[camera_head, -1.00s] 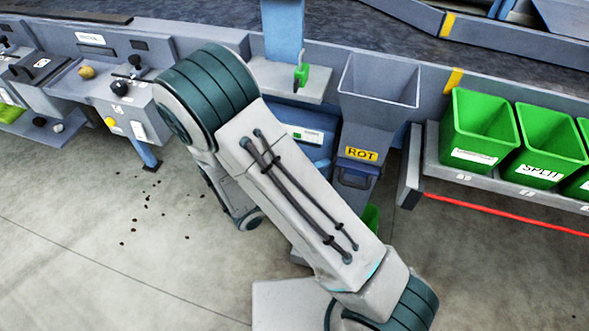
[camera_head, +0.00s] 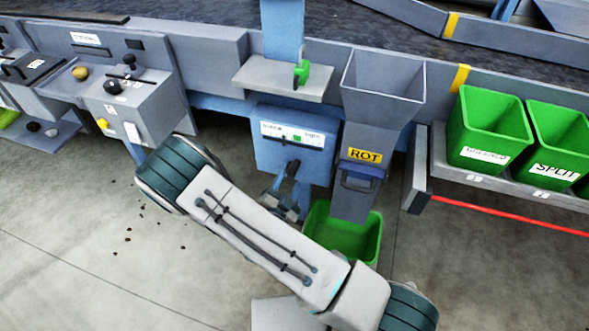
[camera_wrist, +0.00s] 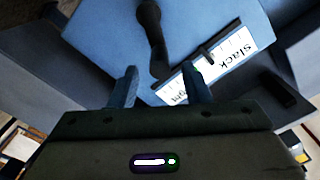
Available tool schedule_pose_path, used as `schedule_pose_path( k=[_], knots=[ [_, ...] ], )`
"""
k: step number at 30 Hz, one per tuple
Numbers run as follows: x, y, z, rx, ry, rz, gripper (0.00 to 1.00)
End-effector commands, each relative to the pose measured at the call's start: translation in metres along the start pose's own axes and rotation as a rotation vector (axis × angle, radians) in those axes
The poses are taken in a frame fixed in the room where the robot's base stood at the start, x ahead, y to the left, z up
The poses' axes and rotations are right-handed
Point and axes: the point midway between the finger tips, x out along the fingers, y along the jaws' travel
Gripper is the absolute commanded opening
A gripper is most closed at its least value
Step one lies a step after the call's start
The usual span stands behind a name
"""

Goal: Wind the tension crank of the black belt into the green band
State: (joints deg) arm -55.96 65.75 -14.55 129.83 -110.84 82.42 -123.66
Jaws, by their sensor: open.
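The black tension crank (camera_wrist: 151,30) stands out from a blue box (camera_head: 266,152) under the grey shelf. In the wrist view its handle end lies just ahead of the gap between my fingertips. My gripper (camera_wrist: 160,80) is open, one finger to each side, with nothing between the pads that I can make out. In the head view the crank (camera_head: 292,168) meets my gripper, partly hidden by dark parts. A white scale plate (camera_head: 292,136) lettered slack and tight is on the box.
A grey ROT chute (camera_head: 383,110) stands right of the box, above a green bin (camera_head: 345,238). A shelf with a green handle (camera_head: 302,70) juts out above. Green crates (camera_head: 488,130) stand farther right. A control box (camera_head: 135,105) is at left.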

Motion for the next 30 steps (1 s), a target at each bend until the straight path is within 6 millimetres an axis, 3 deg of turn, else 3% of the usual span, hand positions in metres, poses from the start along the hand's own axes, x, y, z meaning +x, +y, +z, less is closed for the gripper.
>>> schedule_pose_path(
  k=[3, 9, 22, 27, 30],
  knots=[
    [0.026, 0.002, 0.000, 0.002, 0.004, 0.002, 0.43],
    [0.053, 0.001, 0.000, 0.002, 0.003, 0.002, 0.43],
    [0.063, 0.000, 0.000, 0.000, 0.000, 0.000, 0.43],
    [0.063, 0.000, 0.000, 0.000, 0.000, 0.000, 0.01],
    [0.063, 0.000, 0.000, 0.001, 0.000, 0.000, 0.01]
  ],
)
